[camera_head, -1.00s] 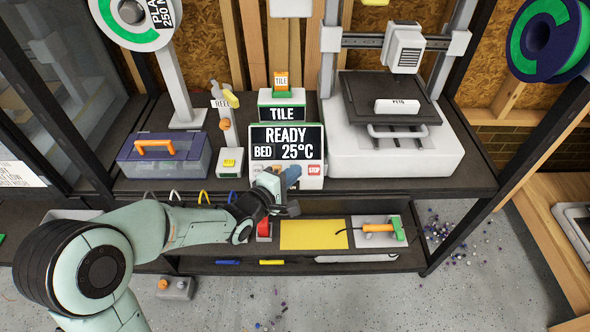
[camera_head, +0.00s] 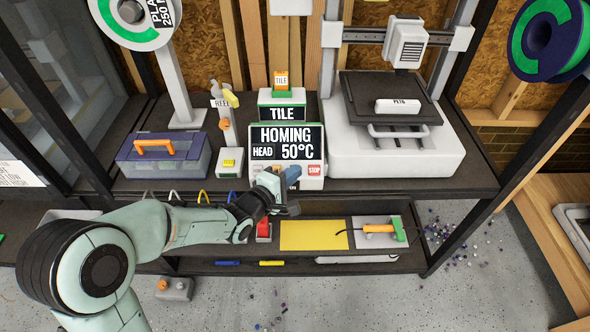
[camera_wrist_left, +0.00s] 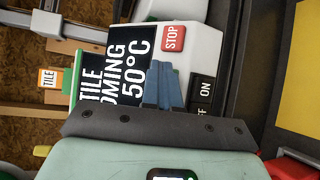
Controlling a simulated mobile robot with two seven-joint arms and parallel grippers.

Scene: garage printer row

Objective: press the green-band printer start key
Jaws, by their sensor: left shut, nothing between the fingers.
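The green-band printer's control box (camera_head: 259,167) stands on the bench left of the white printer (camera_head: 397,152). Its screen (camera_head: 286,140) reads HOMING, HEAD 50°C, under a green-edged TILE sign (camera_head: 282,114). A red STOP key (camera_head: 314,170) shows at the panel's right. My left gripper (camera_head: 291,174) is shut and empty, its blue fingertips at the panel's lower middle. In the left wrist view the fingers (camera_wrist_left: 165,85) overlap the panel between the screen and the ON/OFF switch (camera_wrist_left: 203,93). The start key is not visible; the fingers cover that part. My right gripper is not in view.
A toolbox (camera_head: 165,160) and a small box with a yellow key (camera_head: 229,162) stand left of the control box. Below is a shelf with a yellow mat (camera_head: 313,235) and an orange-handled tool (camera_head: 380,229). A spool (camera_head: 548,38) hangs at upper right.

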